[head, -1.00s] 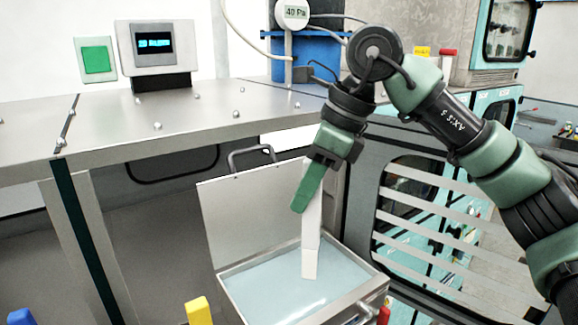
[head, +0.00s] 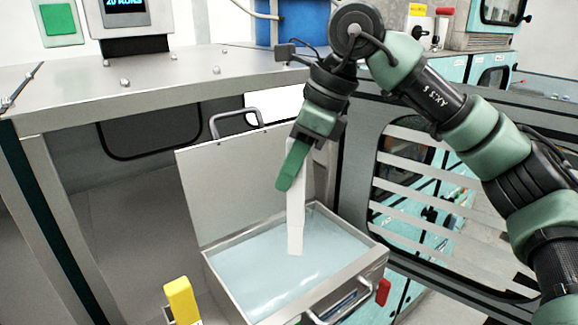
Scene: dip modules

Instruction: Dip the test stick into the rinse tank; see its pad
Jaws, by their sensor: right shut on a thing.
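The white test stick (head: 296,205) hangs almost upright from my right gripper (head: 293,165), which is shut on its upper part. The stick's lower end is over the open rinse tank (head: 378,258). I cannot tell for sure whether its tip touches the pale blue liquid (head: 260,265). No coloured pad can be made out on the stick. The tank's lid (head: 225,185) stands raised at the back, with a handle on top. My left gripper is not in view.
A steel worktop (head: 150,85) runs behind the tank. A yellow block (head: 181,300) is at the tank's front left and a red one (head: 383,292) at its right. A slatted panel (head: 430,210) stands to the right.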

